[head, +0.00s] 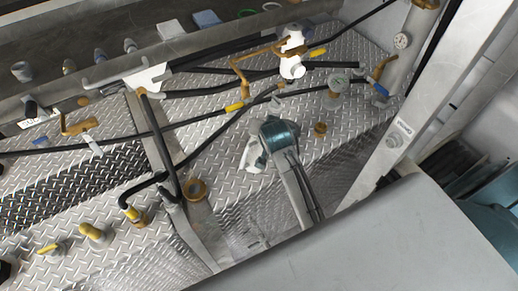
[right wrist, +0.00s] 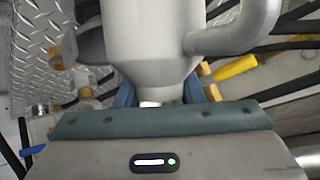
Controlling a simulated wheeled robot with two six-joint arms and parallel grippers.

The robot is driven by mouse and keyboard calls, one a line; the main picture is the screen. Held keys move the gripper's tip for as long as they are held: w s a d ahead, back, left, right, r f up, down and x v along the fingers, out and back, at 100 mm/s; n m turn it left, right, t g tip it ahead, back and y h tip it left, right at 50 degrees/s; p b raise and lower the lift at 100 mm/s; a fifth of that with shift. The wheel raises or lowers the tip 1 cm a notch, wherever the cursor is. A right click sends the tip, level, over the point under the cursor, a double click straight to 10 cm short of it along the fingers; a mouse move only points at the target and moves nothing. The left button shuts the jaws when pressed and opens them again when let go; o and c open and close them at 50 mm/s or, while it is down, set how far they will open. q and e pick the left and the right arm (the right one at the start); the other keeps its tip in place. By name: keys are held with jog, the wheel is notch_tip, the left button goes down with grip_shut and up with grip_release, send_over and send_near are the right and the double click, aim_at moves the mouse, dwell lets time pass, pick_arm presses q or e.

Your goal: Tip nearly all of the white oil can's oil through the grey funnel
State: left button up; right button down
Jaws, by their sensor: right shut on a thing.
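My right gripper (head: 262,148) shows in the head view with its blue-green housing over the tread plate. It is shut on a pale can with a curved tube or handle, which I take for the white oil can (head: 253,156). In the right wrist view the can (right wrist: 150,45) narrows down to a neck between the blue fingers of the gripper (right wrist: 168,98). Its mouth and any oil are hidden. I cannot pick out the grey funnel for certain. My left gripper is out of view.
Black hoses and brass pipes cross the tread plate (head: 215,150). A metal post (head: 395,140) rises at the right.

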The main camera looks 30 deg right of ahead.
dwell(0.4)
jog(key=shift+w+d+r+y, duration=0.1)
jog(key=shift+d+r+y, duration=0.1)
jog(key=shift+y, duration=0.2)
jog(key=shift+f+g, duration=0.1)
jog(key=shift+g, duration=0.2)
jog(key=shift+w+d+m+g+y, duration=0.2)
jog(key=shift+d+m+g+y, duration=0.15)
jog(key=shift+y, duration=0.25)
dwell(0.3)
